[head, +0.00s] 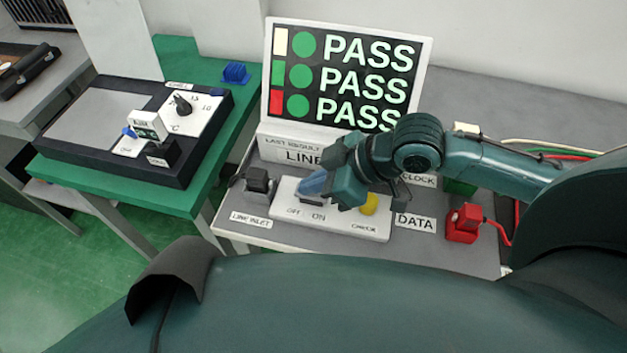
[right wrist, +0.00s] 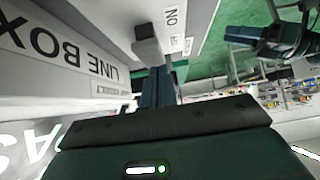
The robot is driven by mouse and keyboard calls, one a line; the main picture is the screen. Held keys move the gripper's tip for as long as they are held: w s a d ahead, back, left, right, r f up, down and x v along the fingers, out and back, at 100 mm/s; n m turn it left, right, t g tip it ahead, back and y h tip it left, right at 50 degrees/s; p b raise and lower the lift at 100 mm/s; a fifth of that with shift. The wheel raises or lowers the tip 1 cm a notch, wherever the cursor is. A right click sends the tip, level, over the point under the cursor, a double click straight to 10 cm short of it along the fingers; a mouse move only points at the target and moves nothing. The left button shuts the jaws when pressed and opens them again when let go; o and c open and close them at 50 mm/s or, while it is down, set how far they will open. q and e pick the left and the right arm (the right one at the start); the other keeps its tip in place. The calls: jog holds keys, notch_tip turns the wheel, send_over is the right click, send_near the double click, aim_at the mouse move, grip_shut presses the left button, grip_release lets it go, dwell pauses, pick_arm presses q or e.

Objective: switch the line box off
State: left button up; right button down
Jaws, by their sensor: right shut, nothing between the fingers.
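The line box has a white switch plate (head: 335,222) on the grey bench, marked OFF on the left and ON on the right. My right gripper (head: 313,185) is shut and empty, low over the plate above these marks. It hides most of the switch in the head view. In the right wrist view a grey block-like knob (right wrist: 147,42) stands beyond the shut fingertips (right wrist: 158,75) of my right gripper, close to them. I cannot tell whether they touch, or to which side the switch is set.
A yellow button (head: 369,204) sits on the plate's right part. A black inlet plug (head: 258,180) is at left, a red plug (head: 464,223) at right. The PASS screen (head: 345,75) stands behind. A chiller unit (head: 135,125) sits on the separate green table.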

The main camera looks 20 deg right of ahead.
jog(key=shift+w+r+p, duration=0.1)
jog(key=shift+r+p, duration=0.1)
jog(key=shift+p, duration=0.6)
jog(key=shift+f, duration=0.3)
jog(key=shift+w+a+r+p, duration=0.2)
jog(key=shift+w+a+p, duration=0.15)
jog(key=shift+a, duration=0.2)
pick_arm(q)
jog(key=shift+s+r, duration=0.1)
jog(key=shift+r, duration=0.8)
pick_arm(e)
jog(key=shift+w+a+f, duration=0.1)
jog(key=shift+a, duration=0.05)
